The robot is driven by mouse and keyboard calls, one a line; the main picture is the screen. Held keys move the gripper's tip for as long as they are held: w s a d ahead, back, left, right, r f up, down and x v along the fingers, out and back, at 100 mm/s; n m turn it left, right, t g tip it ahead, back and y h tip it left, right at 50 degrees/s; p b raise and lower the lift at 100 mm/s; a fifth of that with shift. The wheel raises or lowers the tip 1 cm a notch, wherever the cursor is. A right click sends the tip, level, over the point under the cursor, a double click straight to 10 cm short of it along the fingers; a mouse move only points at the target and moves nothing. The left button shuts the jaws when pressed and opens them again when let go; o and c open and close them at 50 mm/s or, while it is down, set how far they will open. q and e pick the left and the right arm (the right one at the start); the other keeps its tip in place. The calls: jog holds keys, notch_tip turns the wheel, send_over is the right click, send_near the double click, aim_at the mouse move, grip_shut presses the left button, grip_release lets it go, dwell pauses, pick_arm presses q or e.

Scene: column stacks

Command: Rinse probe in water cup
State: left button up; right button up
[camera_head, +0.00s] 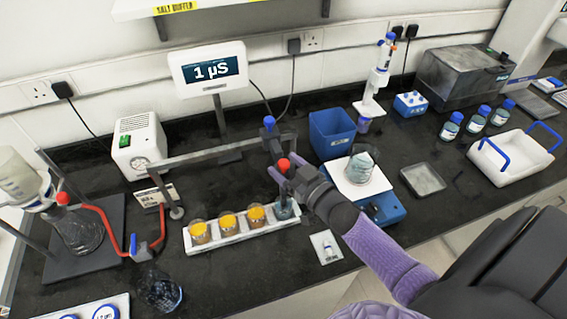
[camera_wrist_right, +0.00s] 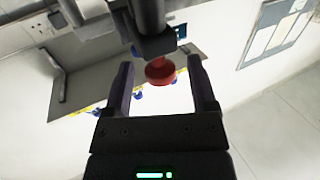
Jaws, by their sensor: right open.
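A white rack (camera_head: 226,238) holds several cups in a row. Cups with orange contents (camera_head: 228,222) fill most of it, and a clear bluish cup (camera_head: 284,208), seemingly the water cup, stands at its right end. A probe holder with a blue top (camera_head: 269,122) and a red knob (camera_head: 283,164) hangs from a grey swing arm (camera_head: 205,152). My gripper hides the probe's lower part, so I cannot tell whether it is in the cup. My right gripper (camera_head: 284,172) is open around the red knob, which shows between the fingers in the wrist view (camera_wrist_right: 160,71). My left gripper is out of view.
A blue bin (camera_head: 332,134) and a balance with a beaker (camera_head: 361,165) stand just right of my gripper. A small packet (camera_head: 326,246) lies in front. A flask stand with red tubing (camera_head: 100,213) is at left.

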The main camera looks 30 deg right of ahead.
jog(key=shift+w+a, duration=0.1)
jog(key=shift+w, duration=0.45)
jog(key=shift+c, duration=0.3)
grip_shut()
dwell(0.8)
